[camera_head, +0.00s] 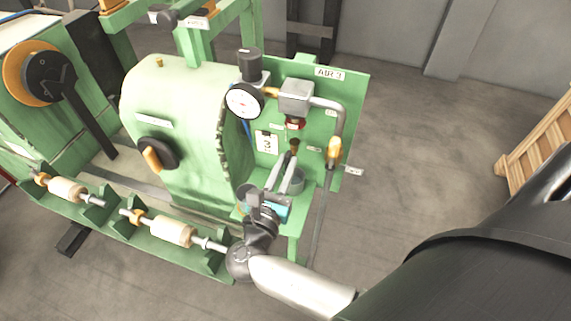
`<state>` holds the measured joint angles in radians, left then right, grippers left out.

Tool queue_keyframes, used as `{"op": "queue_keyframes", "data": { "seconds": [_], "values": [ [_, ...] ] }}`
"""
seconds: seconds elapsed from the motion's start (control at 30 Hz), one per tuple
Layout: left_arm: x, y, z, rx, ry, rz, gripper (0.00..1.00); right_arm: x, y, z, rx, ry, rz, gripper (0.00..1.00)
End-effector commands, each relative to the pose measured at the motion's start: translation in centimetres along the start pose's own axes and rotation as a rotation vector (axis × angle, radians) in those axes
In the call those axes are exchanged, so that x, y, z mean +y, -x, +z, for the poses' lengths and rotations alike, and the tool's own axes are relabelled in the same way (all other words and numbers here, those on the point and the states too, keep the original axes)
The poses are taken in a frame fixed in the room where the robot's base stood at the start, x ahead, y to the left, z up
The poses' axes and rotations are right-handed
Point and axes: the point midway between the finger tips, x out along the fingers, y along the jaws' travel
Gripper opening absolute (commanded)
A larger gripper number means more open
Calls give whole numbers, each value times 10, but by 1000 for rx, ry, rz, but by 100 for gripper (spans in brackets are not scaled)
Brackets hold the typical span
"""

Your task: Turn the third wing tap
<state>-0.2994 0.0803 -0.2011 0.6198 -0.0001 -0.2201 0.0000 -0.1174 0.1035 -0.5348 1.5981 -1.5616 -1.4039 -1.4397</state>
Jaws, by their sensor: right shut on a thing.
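The green panel marked AIR 3 (352,95) stands at the right end of the machine. My right gripper (292,161) is in front of its lower middle, with its two grey fingers pointing up the panel. The fingers are shut on a small brass-brown piece (294,146), which seems to be the wing tap. It sits below a red part (295,123) under the grey valve block. The fingers hide much of the tap, so its angle cannot be told. My left gripper is not in view.
A round gauge (245,102) and grey valve block (296,97) sit above the gripper. A grey cup (296,184) is by the fingers. A wooden crate (538,141) stands far right, with clear floor between.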

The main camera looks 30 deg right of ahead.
Motion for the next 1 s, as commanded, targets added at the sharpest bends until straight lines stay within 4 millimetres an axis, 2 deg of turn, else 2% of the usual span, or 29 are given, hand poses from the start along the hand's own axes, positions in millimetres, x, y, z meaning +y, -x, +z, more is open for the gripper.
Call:
{"op": "queue_keyframes", "data": {
  "seconds": [0.37, 1.0],
  "values": [
    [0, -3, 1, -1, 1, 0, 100, -1, 0, 0, -3, -151, -2, 0],
    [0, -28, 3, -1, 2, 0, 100, -4, -1, -2, -5, -745, -2, 0]
  ]
}}
